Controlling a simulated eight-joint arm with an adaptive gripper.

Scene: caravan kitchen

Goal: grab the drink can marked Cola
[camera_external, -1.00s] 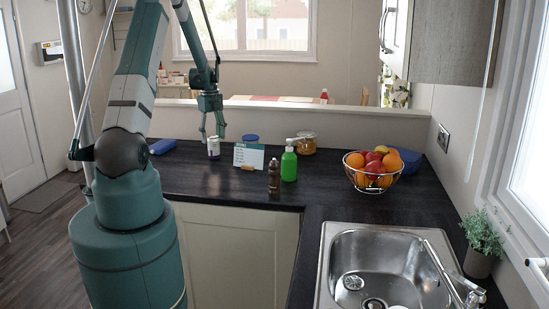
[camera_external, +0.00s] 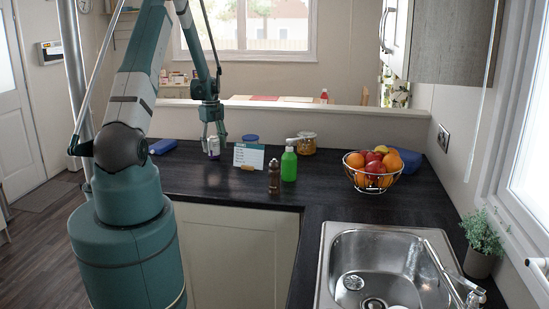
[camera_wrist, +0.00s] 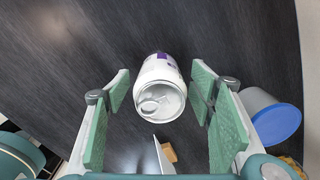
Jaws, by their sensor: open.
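A drink can (camera_wrist: 161,88), white with a purple mark and a silver top, stands upright on the dark counter. Its lettering cannot be read. It also shows in the external view (camera_external: 214,148), partly behind my fingers. My gripper (camera_external: 213,142) points down over the can. In the wrist view my gripper (camera_wrist: 165,115) is open, with one green-padded finger on each side of the can and a gap on both sides.
A small sign card (camera_external: 249,155) and a blue-lidded container (camera_wrist: 275,118) stand just right of the can. A pepper mill (camera_external: 274,176), a green soap bottle (camera_external: 289,164) and a fruit basket (camera_external: 372,181) are further right. A blue case (camera_external: 163,146) lies left.

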